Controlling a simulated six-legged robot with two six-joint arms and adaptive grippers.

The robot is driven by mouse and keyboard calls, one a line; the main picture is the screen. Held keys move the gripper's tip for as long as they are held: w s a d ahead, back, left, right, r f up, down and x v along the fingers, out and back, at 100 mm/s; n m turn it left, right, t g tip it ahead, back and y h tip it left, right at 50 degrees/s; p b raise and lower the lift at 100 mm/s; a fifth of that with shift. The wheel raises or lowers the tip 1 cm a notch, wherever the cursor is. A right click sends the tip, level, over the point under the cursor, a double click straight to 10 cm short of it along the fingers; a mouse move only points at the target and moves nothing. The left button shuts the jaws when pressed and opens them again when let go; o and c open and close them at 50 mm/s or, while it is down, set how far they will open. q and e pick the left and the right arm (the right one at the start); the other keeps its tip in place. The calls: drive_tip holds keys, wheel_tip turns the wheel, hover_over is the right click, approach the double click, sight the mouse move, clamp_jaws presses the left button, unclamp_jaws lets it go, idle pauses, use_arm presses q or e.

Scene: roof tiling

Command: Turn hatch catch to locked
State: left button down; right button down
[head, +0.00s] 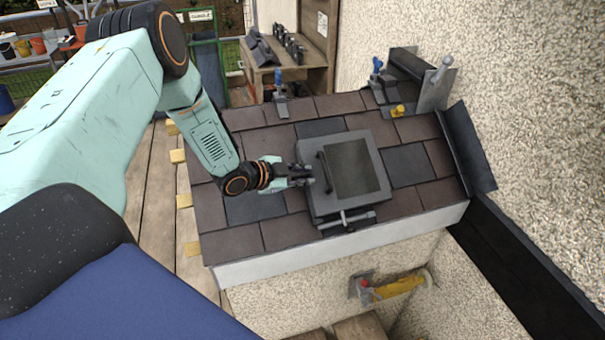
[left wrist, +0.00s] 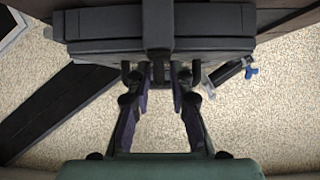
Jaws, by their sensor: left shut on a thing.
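The roof hatch (head: 379,172) is a grey square lid with a dark panel, lying closed-looking on the tiled roof. A black bar handle (head: 324,172) runs along its left side. My left gripper (head: 305,175) reaches in from the left to the hatch's left edge. Its fingers (left wrist: 159,82) are shut on a small dark part, which looks like the hatch catch (left wrist: 158,68), under the hatch's edge in the left wrist view. The fingers mostly hide it in the head view, so its turned position cannot be told. My right gripper is not in view.
A metal T-shaped bar (head: 347,219) lies at the hatch's front edge. A trowel (head: 437,86), blue-handled tools and a yellow piece (head: 398,111) sit at the roof's back. A rough wall (head: 500,60) closes the right side. A yellow-handled tool (head: 398,287) is below the eave.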

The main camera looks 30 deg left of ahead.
use_arm(q)
drive_tip(key=shift+w+r, duration=0.1)
drive_tip(key=c, duration=1.5)
unclamp_jaws()
drive_tip(key=shift+d, duration=0.1)
drive_tip(key=shift+o, duration=0.2)
drive_tip(key=shift+s+a+r, duration=0.1)
drive_tip(key=shift+s+a, duration=0.1)
drive_tip(key=shift+s, duration=0.1)
drive_tip(key=v, duration=0.6)
drive_tip(key=shift+s+r, duration=0.2)
drive_tip(key=shift+s, duration=0.1)
